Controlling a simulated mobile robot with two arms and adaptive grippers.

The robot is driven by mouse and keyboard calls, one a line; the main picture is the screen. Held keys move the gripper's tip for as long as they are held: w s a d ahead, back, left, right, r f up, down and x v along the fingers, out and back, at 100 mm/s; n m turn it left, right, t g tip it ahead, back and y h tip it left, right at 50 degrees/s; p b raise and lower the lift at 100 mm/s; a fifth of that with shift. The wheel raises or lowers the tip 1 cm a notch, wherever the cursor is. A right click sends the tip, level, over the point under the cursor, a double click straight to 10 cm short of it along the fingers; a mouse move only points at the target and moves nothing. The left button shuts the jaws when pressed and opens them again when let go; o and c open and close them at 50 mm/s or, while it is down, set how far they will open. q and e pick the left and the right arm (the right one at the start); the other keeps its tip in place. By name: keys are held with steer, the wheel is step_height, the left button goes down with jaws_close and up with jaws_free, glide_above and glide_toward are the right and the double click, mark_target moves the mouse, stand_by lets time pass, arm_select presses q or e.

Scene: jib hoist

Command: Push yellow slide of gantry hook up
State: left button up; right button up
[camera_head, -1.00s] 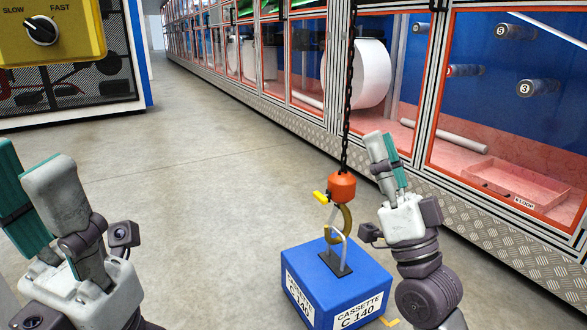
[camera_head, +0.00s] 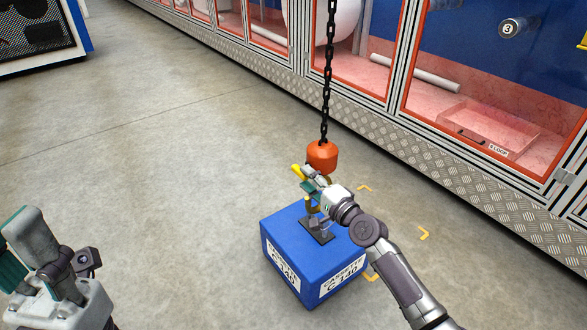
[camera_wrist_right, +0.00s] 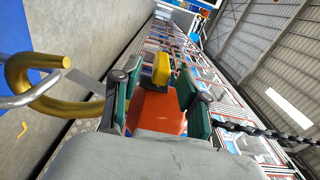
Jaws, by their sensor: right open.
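The orange hook block (camera_head: 322,156) hangs on the chain above a blue cassette (camera_head: 285,228). The yellow slide (camera_head: 297,171) sticks out at its left side, and it also shows in the right wrist view (camera_wrist_right: 161,68). My right gripper (camera_head: 308,183) is beside the hook, just below the slide. In the right wrist view its two teal fingers (camera_wrist_right: 157,98) are apart, with the slide and orange block seen between them. I cannot tell whether they touch. The brass hook (camera_wrist_right: 40,92) shows at left with a grey metal loop. My left gripper (camera_head: 30,250) is at lower left, its finger gap unclear.
The black chain (camera_head: 327,80) runs up from the block. A glazed machine with a ribbed metal plinth (camera_head: 440,160) stands along the right and back. Yellow corner marks (camera_head: 423,233) lie on the floor. The floor on the left is clear.

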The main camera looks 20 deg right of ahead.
mark_target(293, 166)
steer(key=b+x, duration=0.1)
steer(key=x, duration=0.5)
steer(key=shift+w+a+b, duration=0.1)
steer(key=shift+w+b, duration=0.1)
steer(key=shift+b, duration=0.1)
steer(key=shift+c, duration=0.2)
jaws_close()
